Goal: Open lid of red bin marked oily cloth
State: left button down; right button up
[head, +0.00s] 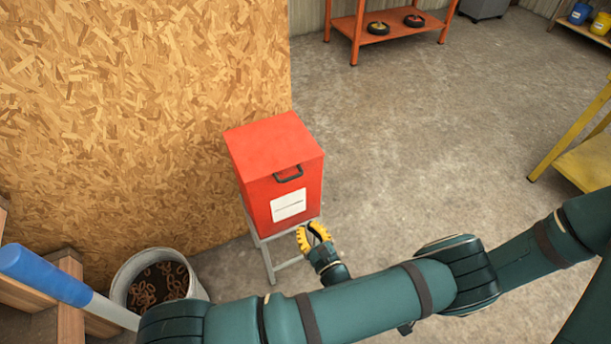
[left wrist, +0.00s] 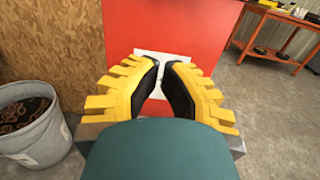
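The red bin (head: 285,200) stands on a grey metal stand beside the chipboard wall. Its red lid (head: 270,143) is shut, with a dark handle (head: 289,173) at the lid's front edge. A white label (head: 288,206) is on the bin's front; its writing is too small to read. My left gripper (head: 313,232) is in front of and below the label, lower than the handle. In the left wrist view its yellow fingers (left wrist: 165,72) are apart with nothing between them, facing the red front and the label (left wrist: 160,58). My right gripper is not in view.
A grey bucket (head: 128,285) with rusty chain-like pieces stands left of the bin, near a blue-ended handle (head: 42,275) and wooden boards. An orange shelf (head: 343,25) stands at the back, a yellow rack (head: 585,160) at right. The floor between is clear.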

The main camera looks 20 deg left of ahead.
pick_arm(q)
jog(key=w+a+r, duration=0.1)
jog(key=w+a, duration=0.1)
jog(key=w+a+r, duration=0.2)
jog(key=w+a, duration=0.1)
jog(key=w+a+r+p, duration=0.1)
jog(key=w+a, duration=0.1)
jog(key=shift+w+a+r, duration=0.3)
jog(key=shift+a+r, duration=0.05)
dwell(0.4)
